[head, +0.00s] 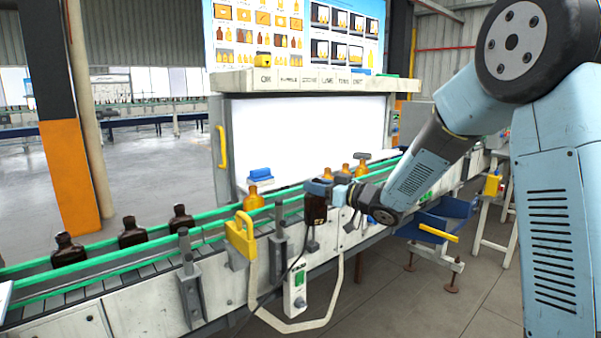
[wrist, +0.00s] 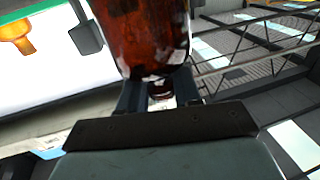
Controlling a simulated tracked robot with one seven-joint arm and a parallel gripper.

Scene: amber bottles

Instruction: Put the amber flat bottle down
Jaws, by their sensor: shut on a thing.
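My gripper (head: 322,188) is shut on the amber flat bottle (head: 315,210), which looks dark brown in the head view and hangs at the near side of the conveyor. In the wrist view the bottle's glassy red-brown body (wrist: 145,35) fills the top centre, with its narrow neck between the fingers of my gripper (wrist: 161,93). Whether its lower end touches anything cannot be told.
The conveyor (head: 105,262) has green rails (head: 95,255). Dark bottles (head: 131,233) stand on its left stretch, lighter amber bottles (head: 253,198) further right. A yellow bracket (head: 241,236) and a blue bin (head: 440,217) are nearby. A lit white panel (head: 300,140) stands behind.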

